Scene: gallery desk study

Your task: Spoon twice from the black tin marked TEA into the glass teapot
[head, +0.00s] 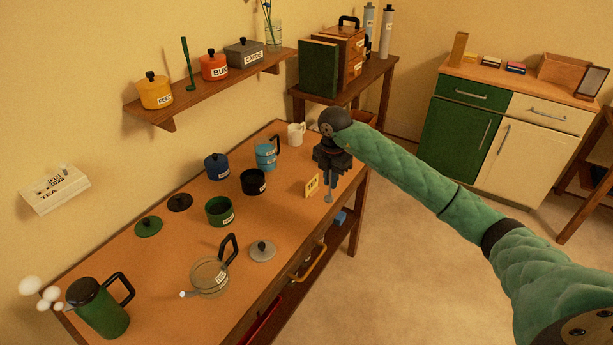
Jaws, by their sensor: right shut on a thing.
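The black tin (253,182) stands open on the desk (285,215), with a small pale label I cannot read clearly. A flat black lid (180,203) lies to its left. The glass teapot (210,279) stands open near the front edge, with a black handle and a white-tipped spout; a grey lid with a knob (262,250) lies to its right. My right gripper (331,172) is shut on a grey spoon (329,194), which hangs bowl down near the desk's right end, right of the black tin. The spoon bowl looks empty, but is small. My left gripper is out of view.
A yellow card (312,185) stands by the spoon. An open green tin (219,211), its lid (148,226), a blue tin (217,167), blue cups (265,156), a white mug (296,134) and a green jug (98,308) are around. A shelf (205,90) overhangs the back.

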